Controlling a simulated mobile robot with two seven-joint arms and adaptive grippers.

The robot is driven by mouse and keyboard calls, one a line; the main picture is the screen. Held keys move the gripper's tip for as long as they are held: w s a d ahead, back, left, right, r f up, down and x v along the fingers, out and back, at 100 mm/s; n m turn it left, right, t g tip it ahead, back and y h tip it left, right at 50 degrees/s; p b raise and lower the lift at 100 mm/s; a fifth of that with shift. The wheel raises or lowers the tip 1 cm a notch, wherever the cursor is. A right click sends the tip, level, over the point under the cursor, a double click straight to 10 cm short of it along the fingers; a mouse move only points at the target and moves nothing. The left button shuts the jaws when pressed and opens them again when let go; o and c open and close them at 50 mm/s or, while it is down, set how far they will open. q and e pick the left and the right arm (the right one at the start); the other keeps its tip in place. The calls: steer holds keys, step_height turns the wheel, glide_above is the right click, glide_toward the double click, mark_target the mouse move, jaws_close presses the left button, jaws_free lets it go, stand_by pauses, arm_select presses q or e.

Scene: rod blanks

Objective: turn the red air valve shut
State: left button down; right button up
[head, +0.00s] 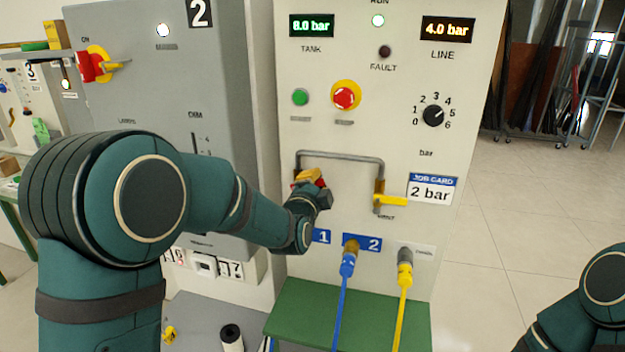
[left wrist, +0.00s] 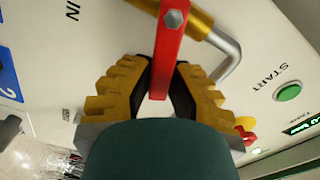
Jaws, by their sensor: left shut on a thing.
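The red air valve's handle (left wrist: 169,45) is a flat red lever with a hex bolt at its upper end, on a brass valve body (left wrist: 198,22) in the left wrist view. My left gripper (left wrist: 164,80) has its yellow ribbed fingers on both sides of the lever, shut on it. In the head view my left gripper (head: 310,180) is at the left end of the grey pipe (head: 340,156) on the panel, and it and my arm mostly hide the valve. My right gripper is out of view; only part of my right arm shows at the lower right.
The panel's displays read TANK 8.0 bar (head: 312,26) and LINE 4.0 bar (head: 447,29). A yellow vent lever (head: 392,200) is at the pipe's right end. Below are a blue hose (head: 341,300), a yellow hose (head: 402,300) and a green shelf (head: 300,312).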

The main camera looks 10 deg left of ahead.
arm_select(q)
steer(key=shift+d+f+m, duration=0.1)
steer(key=shift+f+m, duration=0.35)
steer(key=shift+m, duration=0.5)
steer(key=shift+d+f+m, duration=0.1)
steer(key=shift+f+m, duration=0.3)
steer(key=shift+m, duration=0.55)
steer(key=c, duration=0.9)
jaws_free()
steer(key=shift+f, duration=0.1)
steer(key=s, duration=1.2)
steer(key=shift+a, duration=0.25)
